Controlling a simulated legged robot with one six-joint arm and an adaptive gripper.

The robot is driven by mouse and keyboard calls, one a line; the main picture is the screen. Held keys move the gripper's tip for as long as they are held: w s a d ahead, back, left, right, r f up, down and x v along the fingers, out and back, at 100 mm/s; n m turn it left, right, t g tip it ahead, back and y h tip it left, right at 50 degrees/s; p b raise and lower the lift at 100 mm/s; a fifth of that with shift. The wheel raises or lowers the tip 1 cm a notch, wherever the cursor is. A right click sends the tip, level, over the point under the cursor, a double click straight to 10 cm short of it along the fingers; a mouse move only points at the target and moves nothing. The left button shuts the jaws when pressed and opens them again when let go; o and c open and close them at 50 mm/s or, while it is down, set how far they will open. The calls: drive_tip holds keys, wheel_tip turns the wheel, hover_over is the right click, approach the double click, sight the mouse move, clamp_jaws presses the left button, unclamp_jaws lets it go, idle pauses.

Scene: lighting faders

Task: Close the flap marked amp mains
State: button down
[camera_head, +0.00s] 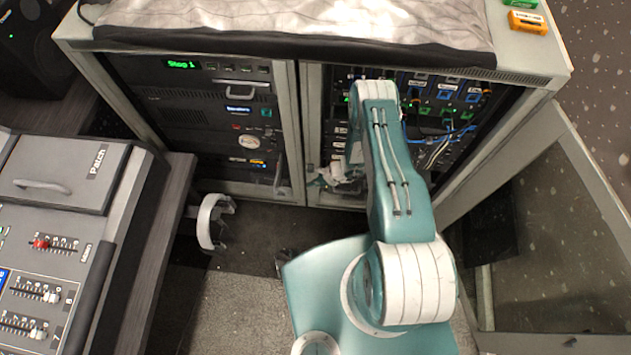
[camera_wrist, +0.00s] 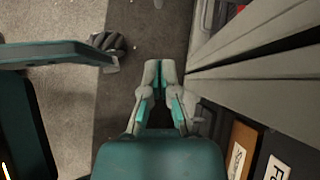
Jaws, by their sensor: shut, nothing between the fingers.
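No flap with a readable "amp mains" marking shows in either view. The grey rack cabinet (camera_head: 302,135) stands ahead, with dark equipment behind its front. Its right-hand glazed door (camera_head: 545,235) stands swung open to the right. A lever handle (camera_head: 280,178) is on the left front. My gripper (camera_head: 335,178) is low at the cabinet's front, partly hidden by my arm. In the wrist view my gripper (camera_wrist: 160,68) is shut and empty, with its tips beside the grey frame edges (camera_wrist: 250,75). I cannot tell whether it touches them.
A lighting desk (camera_head: 60,240) with a lid marked "Patch" (camera_head: 60,180) stands at the left. A cloth (camera_head: 300,25) and small orange and green boxes (camera_head: 528,22) lie on the cabinet top. Labelled boxes (camera_wrist: 240,150) show at the lower right in the wrist view. Carpet before the cabinet is partly clear.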

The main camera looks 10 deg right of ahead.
drive_tip(key=w+a+f, duration=0.1)
drive_tip(key=a+f, duration=0.2)
drive_tip(key=a, duration=0.4)
drive_tip(key=shift+w+f, duration=0.15)
drive_tip(key=shift+f, duration=0.05)
